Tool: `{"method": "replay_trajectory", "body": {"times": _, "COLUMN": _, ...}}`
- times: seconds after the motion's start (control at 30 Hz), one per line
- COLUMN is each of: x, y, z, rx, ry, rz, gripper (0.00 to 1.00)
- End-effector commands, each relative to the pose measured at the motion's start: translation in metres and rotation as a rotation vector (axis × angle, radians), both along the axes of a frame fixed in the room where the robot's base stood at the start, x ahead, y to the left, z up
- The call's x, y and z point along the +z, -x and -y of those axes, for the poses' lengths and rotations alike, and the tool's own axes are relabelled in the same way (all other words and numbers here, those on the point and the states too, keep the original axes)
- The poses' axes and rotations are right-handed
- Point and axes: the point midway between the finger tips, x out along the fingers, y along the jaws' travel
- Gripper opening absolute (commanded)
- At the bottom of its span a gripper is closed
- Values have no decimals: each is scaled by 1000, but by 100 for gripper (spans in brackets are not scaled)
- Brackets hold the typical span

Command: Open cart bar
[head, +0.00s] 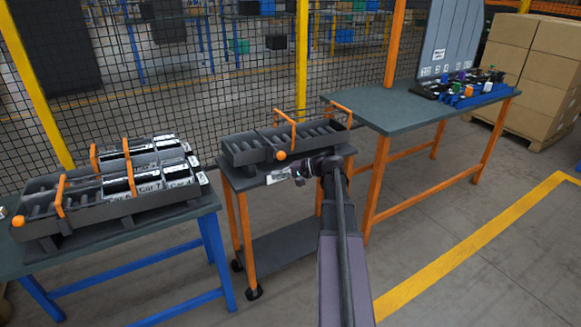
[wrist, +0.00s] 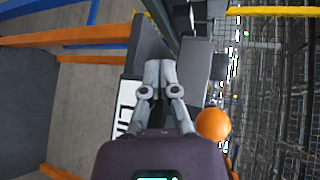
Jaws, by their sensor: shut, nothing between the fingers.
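The cart (head: 243,180) stands in the middle of the head view, with a dark slotted rack (head: 245,150) on top. An orange bar (head: 293,132) arches over the rack's middle, and a second orange bar (head: 341,108) is at its far right end. An orange ball knob (head: 281,155) sits at the rack's near side. My gripper (head: 272,177) is shut and empty, at the cart's near edge just below the knob. In the wrist view my gripper (wrist: 160,64) has its fingers together, and the orange ball knob (wrist: 212,124) is to their right, apart from them.
A table (head: 120,245) at left holds another dark rack (head: 105,215) with orange bars and labelled boxes. A table (head: 385,110) at back right carries blue bins (head: 470,97). A mesh fence (head: 200,80) stands behind. Floor (head: 480,220) at right is clear.

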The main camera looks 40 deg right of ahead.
Motion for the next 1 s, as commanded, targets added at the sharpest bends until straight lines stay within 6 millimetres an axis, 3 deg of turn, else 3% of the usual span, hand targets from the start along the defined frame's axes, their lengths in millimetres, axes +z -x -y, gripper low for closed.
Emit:
{"method": "replay_trajectory", "body": {"times": 0.03, "x": -10, "y": 0, "z": 24, "rx": -31, "ry": -34, "rz": 25, "gripper": 0}}
{"method": "replay_trajectory", "body": {"times": 0.1, "x": -10, "y": 4, "z": 50, "rx": -68, "ry": -82, "rz": 63, "gripper": 0}}
{"method": "replay_trajectory", "body": {"times": 0.2, "x": 2, "y": 12, "z": 86, "rx": -117, "ry": -148, "rz": 120, "gripper": 0}}
{"method": "replay_trajectory", "body": {"times": 0.4, "x": 16, "y": 31, "z": 143, "rx": -190, "ry": -247, "rz": 211, "gripper": 0}}
{"method": "replay_trajectory", "body": {"times": 0.6, "x": 23, "y": 41, "z": 165, "rx": -217, "ry": -289, "rz": 253, "gripper": 0}}
{"method": "replay_trajectory", "body": {"times": 1.0, "x": 24, "y": 42, "z": 166, "rx": -219, "ry": -290, "rz": 256, "gripper": 0}}
